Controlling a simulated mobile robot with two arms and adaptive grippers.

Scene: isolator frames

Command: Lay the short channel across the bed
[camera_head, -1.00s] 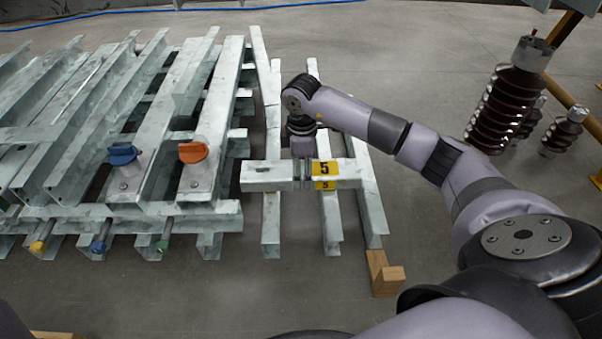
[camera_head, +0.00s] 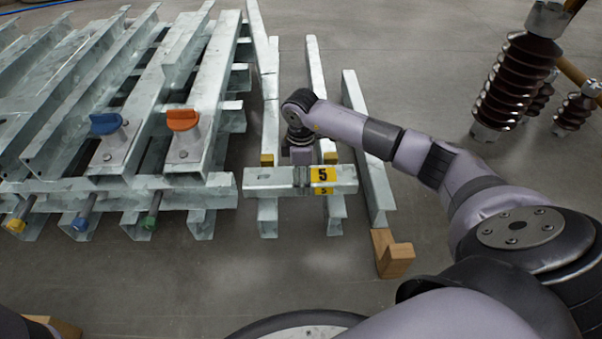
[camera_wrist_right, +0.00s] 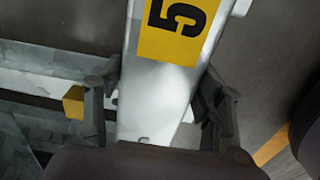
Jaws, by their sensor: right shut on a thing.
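The short channel (camera_head: 265,182) is a pale galvanized piece with a yellow label marked 5. It lies crosswise over the near ends of two long rails of the bed (camera_head: 334,215); whether it touches them I cannot tell. My right gripper (camera_head: 302,175) is shut on its middle from above and behind. In the right wrist view the short channel (camera_wrist_right: 155,95) passes between both fingers of the gripper (camera_wrist_right: 160,110). Two small yellow blocks (camera_head: 266,160) show just behind the channel, one by each rail. My left gripper is out of view.
A third rail (camera_head: 368,150) ends at a wooden block (camera_head: 393,255) on the right. Brown insulators (camera_head: 515,85) stand at the back right.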

